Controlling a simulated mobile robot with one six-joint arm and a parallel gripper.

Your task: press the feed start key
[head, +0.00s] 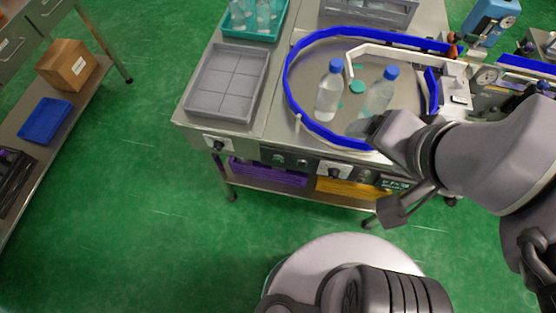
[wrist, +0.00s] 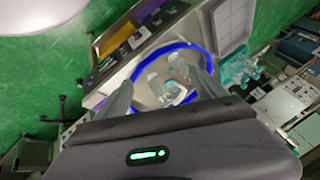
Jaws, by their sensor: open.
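The front control panel (head: 318,165) runs along the table's near edge below the round feed table (head: 325,95). It carries several knobs and small round keys, including a dark knob on a white plate (head: 334,172) and a small round key (head: 302,162). Their labels are too small to read, so I cannot tell which is the feed start key.
Two clear bottles with blue caps (head: 329,90) (head: 378,92) stand inside the blue guide rail (head: 290,92). A grey divided tray (head: 228,80) lies to the left. Purple (head: 268,172) and yellow (head: 350,188) bins sit below. Green floor (head: 150,210) is clear at left.

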